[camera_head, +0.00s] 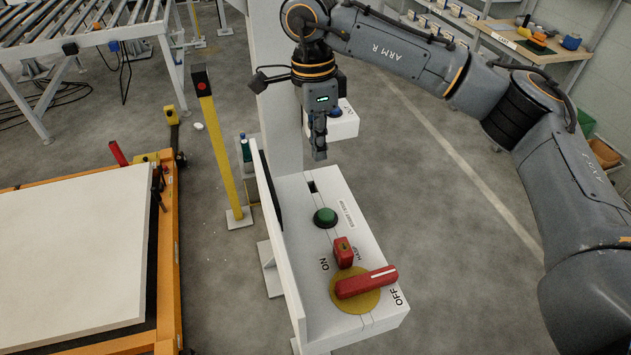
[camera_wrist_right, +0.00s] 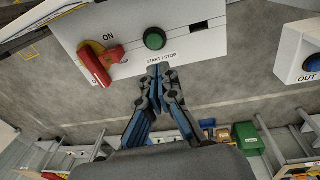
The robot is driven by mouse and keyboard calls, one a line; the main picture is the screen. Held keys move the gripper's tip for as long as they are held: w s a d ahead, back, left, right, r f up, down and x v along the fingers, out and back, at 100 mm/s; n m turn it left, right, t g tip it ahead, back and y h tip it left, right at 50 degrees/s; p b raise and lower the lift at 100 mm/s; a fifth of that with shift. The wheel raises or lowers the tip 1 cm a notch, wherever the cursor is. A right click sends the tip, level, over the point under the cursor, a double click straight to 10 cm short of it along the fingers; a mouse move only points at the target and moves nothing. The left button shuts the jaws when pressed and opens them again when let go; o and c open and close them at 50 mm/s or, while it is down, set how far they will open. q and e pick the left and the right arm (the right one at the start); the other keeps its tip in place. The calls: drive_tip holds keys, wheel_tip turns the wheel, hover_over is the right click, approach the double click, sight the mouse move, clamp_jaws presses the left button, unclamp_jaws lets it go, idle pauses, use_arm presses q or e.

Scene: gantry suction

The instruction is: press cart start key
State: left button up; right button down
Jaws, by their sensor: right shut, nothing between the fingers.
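A white control box (camera_head: 345,235) carries a round green button (camera_head: 325,217), with a START / STOP label beside it. The green button also shows in the right wrist view (camera_wrist_right: 155,39). A red rotary handle (camera_head: 366,282) on a yellow disc lies on the same box, between ON and OFF marks. A small red block (camera_head: 343,252) sits between the handle and the button. My right gripper (camera_head: 319,154) is shut and empty, pointing down above the far end of the box. In the wrist view its fingertips (camera_wrist_right: 160,70) appear just below the green button, apart from it as far as I can tell.
A second white box with a blue button (camera_head: 336,112) stands behind; its label reads OUT in the wrist view. A yellow post (camera_head: 220,150) and an orange cart with a white slab (camera_head: 75,250) are at left. A roller conveyor (camera_head: 80,30) is at the back left.

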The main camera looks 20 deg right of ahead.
use_arm(q)
drive_tip(key=s+g, duration=0.1)
drive_tip(key=s, duration=0.6)
use_arm(e)
drive_tip(key=p, duration=0.3)
hover_over(325, 213)
wheel_tip(325, 213, down, 5)
wheel_tip(325, 213, down, 8)
drive_tip(key=p, duration=0.3)
drive_tip(key=shift+w+r, duration=0.1)
drive_tip(key=shift+w, duration=0.05)
drive_tip(key=shift+f, duration=0.25)
use_arm(q)
wheel_tip(325, 213, up, 6)
drive_tip(key=w, duration=0.2)
drive_tip(key=shift+r, duration=0.15)
drive_tip(key=shift+w, duration=0.3)
